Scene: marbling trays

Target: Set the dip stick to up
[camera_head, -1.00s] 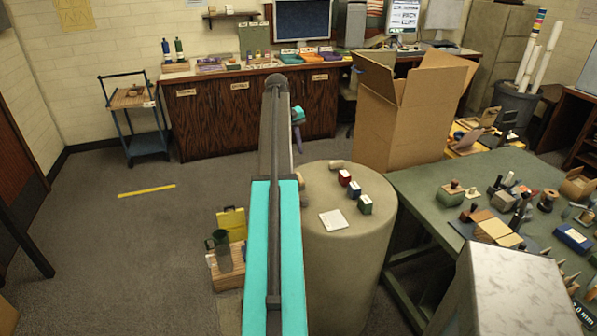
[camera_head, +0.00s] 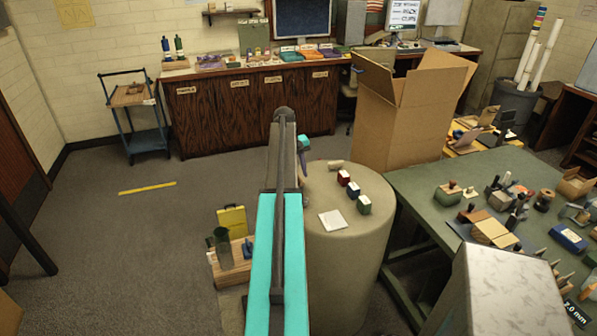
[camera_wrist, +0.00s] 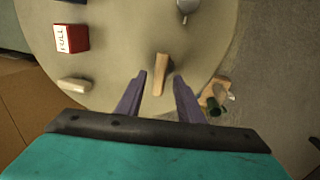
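A tan wooden piece (camera_wrist: 160,74), which may be the dip stick, stands out over the edge of the round beige pedestal (camera_wrist: 115,50) in the wrist view. I cannot tell its setting. My gripper (camera_wrist: 160,88) is open, with its purple fingers on either side of the piece and gaps on both sides. In the head view my gripper (camera_head: 302,168) is at the pedestal's left edge, and my arm hides part of that area.
A red box (camera_wrist: 71,38) marked FULL and a pale cylinder (camera_wrist: 75,85) are on the pedestal. A large carton (camera_head: 402,125) stands behind.

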